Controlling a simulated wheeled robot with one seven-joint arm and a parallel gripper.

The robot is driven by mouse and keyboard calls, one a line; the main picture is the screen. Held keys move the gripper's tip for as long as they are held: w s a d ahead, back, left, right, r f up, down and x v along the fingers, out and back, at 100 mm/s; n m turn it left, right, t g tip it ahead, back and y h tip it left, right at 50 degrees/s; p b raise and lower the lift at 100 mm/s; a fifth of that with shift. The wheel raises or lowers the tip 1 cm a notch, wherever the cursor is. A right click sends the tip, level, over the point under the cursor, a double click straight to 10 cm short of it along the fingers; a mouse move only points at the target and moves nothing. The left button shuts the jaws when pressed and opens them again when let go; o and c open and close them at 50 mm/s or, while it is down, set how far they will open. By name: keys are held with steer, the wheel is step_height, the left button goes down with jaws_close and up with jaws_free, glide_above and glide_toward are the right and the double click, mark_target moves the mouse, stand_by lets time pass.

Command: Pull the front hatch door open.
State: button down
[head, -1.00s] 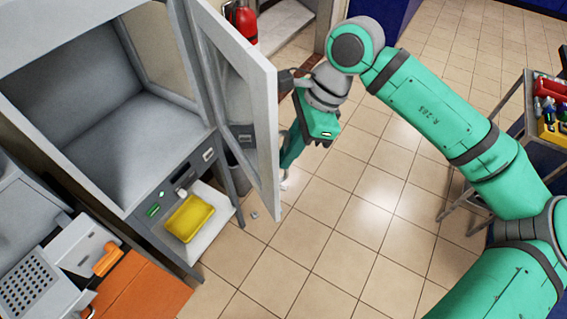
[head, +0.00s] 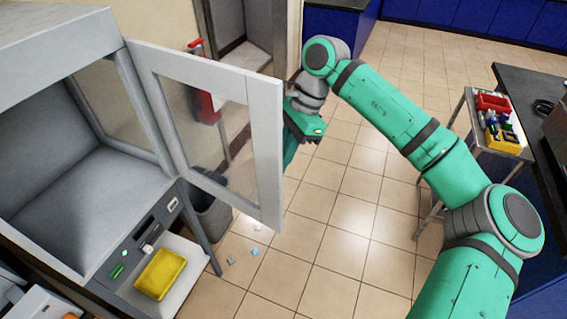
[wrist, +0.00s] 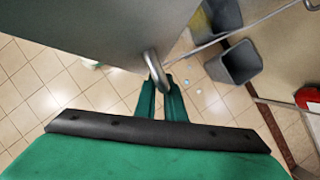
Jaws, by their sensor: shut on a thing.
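The front hatch door (head: 262,150), a pale grey frame with a clear window, stands swung wide open from the grey cabinet (head: 60,205) in the head view. The cabinet's inside is exposed and looks empty. My gripper (wrist: 162,88) is shut on the door's metal handle (wrist: 154,68) in the wrist view. The door's grey face (wrist: 95,25) fills the upper left there. In the head view my wrist is just beyond the door's free edge, and the door hides the fingertips and handle.
A bin (head: 208,215) stands behind the door, with small scraps (head: 254,252) on the floor near it. A cart with coloured items (head: 497,125) is at the right. Tiled floor between is clear.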

steer(key=shift+a, duration=0.25)
steer(key=c, duration=1.8)
jaws_free()
steer(key=shift+a, duration=0.1)
steer(key=shift+c, duration=0.2)
steer(key=shift+d, duration=0.2)
steer(key=shift+d+r, duration=0.1)
steer(key=shift+r, duration=0.15)
steer(key=v, duration=1)
steer(key=shift+r, duration=0.15)
